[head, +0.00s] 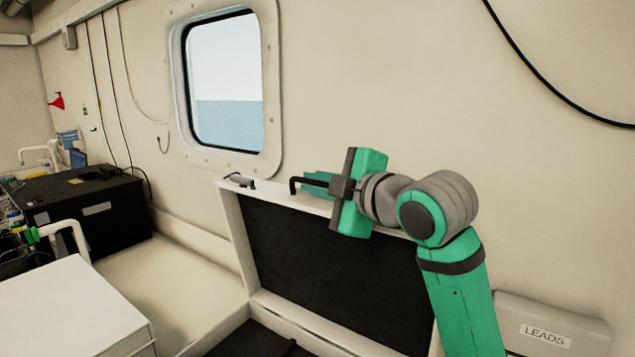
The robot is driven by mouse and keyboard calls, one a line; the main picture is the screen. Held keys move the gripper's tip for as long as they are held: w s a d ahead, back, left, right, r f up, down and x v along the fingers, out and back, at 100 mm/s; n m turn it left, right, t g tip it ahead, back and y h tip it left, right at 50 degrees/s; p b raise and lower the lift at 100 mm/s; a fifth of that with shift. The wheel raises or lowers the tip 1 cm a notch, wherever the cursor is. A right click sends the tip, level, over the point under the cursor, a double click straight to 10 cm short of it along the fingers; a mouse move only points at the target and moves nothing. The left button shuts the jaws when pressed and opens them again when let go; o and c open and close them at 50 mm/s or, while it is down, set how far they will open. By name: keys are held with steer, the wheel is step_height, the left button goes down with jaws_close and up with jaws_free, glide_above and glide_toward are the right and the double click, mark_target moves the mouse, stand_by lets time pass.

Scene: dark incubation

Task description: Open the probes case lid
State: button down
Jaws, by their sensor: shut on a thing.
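The probes case, which I take to be the white case with a dark interior, stands open in the head view. Its lid (310,250) is raised nearly upright, tilted back toward the wall, with its black lining facing me. A black bar handle (296,182) sticks up at the lid's top edge. My gripper (316,183) is at that top edge, shut on the handle. My green and grey arm hides the right part of the lid. The case's lower part (275,320) is partly cut off at the bottom of the picture.
A case marked LEADS (552,335) stands at the right. A white box (75,305) is at the front left, with a black box (95,210) behind it. The wall and window (227,85) are close behind the lid.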

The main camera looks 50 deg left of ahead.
steer(key=c, duration=2.1)
jaws_free()
steer(key=d, duration=0.3)
steer(key=d+r, duration=0.1)
steer(key=d, duration=0.6)
steer(key=shift+s+d+r, duration=0.25)
steer(key=shift+s+r, duration=0.05)
steer(key=shift+r, duration=0.05)
steer(key=shift+s, duration=0.1)
